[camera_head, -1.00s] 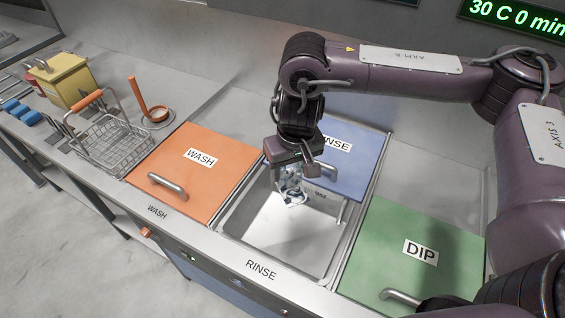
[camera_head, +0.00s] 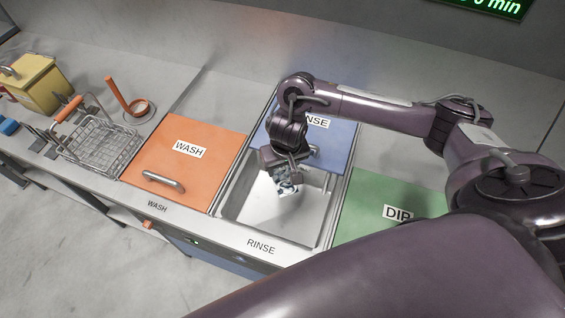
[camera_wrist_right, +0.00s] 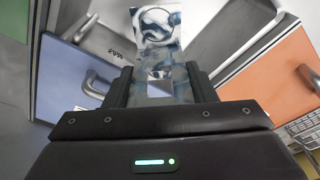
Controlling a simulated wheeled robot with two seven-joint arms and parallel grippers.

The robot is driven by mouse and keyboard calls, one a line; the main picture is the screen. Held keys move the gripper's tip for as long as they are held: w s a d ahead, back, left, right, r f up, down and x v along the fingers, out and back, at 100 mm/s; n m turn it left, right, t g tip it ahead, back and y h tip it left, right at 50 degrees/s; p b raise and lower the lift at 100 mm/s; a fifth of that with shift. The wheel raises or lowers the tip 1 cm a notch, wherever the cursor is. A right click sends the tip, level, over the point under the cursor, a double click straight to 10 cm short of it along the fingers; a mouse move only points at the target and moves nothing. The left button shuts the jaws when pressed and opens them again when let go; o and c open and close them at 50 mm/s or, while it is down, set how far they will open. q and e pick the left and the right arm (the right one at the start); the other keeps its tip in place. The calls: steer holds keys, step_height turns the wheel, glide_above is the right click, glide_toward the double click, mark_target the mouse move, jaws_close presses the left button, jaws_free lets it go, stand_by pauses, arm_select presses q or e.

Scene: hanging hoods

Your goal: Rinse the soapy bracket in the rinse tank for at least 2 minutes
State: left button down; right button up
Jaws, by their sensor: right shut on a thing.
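My right gripper (camera_head: 284,166) is shut on the bracket (camera_head: 288,188), a small pale piece with blue-grey patches. It hangs below the jaws at the opening of the rinse tank (camera_head: 262,219), near its back left. I cannot tell how deep it is or whether liquid touches it. In the right wrist view the bracket (camera_wrist_right: 158,28) sticks out beyond the gripper's (camera_wrist_right: 160,82) two dark fingers, with a round hole at its end. The blue RINSE lid (camera_head: 335,149) is slid back, leaving the front of the tank open. My left gripper is out of view.
The orange WASH lid (camera_head: 190,182) covers the tank to the left; the green DIP lid (camera_head: 370,222) lies to the right, partly behind my arm. A wire basket (camera_head: 97,146) and a yellow box (camera_head: 38,85) stand farther left. A green-lettered display (camera_head: 500,5) is cut off above.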

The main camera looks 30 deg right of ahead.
mark_target(283, 177)
steer(key=shift+f+b, duration=2.65)
steer(key=shift+b, duration=0.5)
steer(key=shift+f, duration=0.3)
step_height(283, 177, down, 16)
steer(key=b, duration=0.7)
steer(key=shift+b, duration=0.4)
steer(key=shift+p, duration=0.55)
